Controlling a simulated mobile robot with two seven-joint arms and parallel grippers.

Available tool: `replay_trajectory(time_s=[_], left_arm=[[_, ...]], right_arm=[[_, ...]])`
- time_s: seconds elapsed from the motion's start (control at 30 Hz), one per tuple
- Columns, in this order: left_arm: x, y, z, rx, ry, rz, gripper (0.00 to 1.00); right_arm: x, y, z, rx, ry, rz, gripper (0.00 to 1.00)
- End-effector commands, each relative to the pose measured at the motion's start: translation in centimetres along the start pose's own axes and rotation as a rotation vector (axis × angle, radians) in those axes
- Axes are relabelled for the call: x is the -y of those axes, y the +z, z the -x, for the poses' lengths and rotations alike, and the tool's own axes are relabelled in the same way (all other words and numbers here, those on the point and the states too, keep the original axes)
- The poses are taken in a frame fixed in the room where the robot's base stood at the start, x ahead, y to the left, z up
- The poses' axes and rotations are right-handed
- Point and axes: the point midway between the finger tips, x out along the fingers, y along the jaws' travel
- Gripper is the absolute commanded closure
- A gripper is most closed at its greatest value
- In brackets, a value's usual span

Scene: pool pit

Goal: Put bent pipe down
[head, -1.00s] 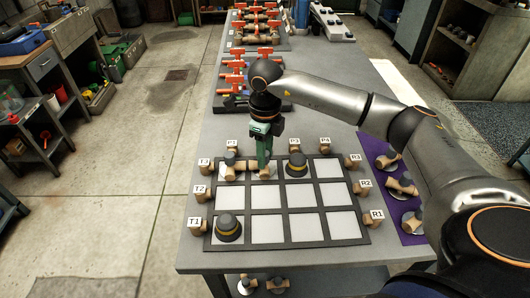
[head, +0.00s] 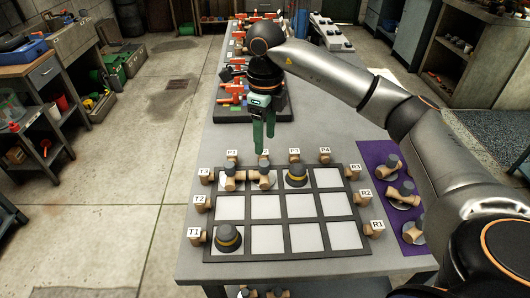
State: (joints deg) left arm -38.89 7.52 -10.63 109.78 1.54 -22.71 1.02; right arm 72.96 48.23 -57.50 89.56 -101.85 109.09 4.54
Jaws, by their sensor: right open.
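A tan bent pipe (head: 264,180) with a grey end stands in the second cell of the back row of the black-framed grid board (head: 284,223). A similar tan pipe piece (head: 228,182) stands just left of it in the back left cell; I cannot tell whether the two touch. My right gripper (head: 265,151), with green fingers, is open and empty just above the bent pipe, its fingers pointing down. It seems clear of the pipe. My left gripper is not in view.
Labelled tan fittings line the board's edges. A purple mat (head: 378,161) with several pipe pieces lies at right. Orange-red parts (head: 232,92) stand behind. The other cells are empty.

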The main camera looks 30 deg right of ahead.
Motion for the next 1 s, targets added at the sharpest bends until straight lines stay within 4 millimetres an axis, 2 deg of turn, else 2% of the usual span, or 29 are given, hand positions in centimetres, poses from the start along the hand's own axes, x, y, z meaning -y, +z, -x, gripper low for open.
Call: replay_trajectory(time_s=[0.1,0.2,0.67,0.77,0.87,1.0], left_arm=[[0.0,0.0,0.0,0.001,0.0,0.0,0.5],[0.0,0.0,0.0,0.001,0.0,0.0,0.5],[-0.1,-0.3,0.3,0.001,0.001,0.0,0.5],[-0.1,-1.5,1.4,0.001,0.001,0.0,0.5],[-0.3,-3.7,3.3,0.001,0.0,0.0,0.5],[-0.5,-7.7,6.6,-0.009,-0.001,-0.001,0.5]], right_arm=[[0.0,0.1,1.9,0.002,-0.001,0.0,0.36],[0.0,0.0,2.8,0.0,0.0,0.0,0.36],[0.0,0.0,3.7,0.0,0.001,0.0,0.36],[0.0,0.0,5.4,0.0,0.001,0.0,0.36],[0.0,0.0,8.3,0.0,0.0,0.0,0.36],[0.0,0.0,13.2,0.0,0.0,0.0,0.36]])
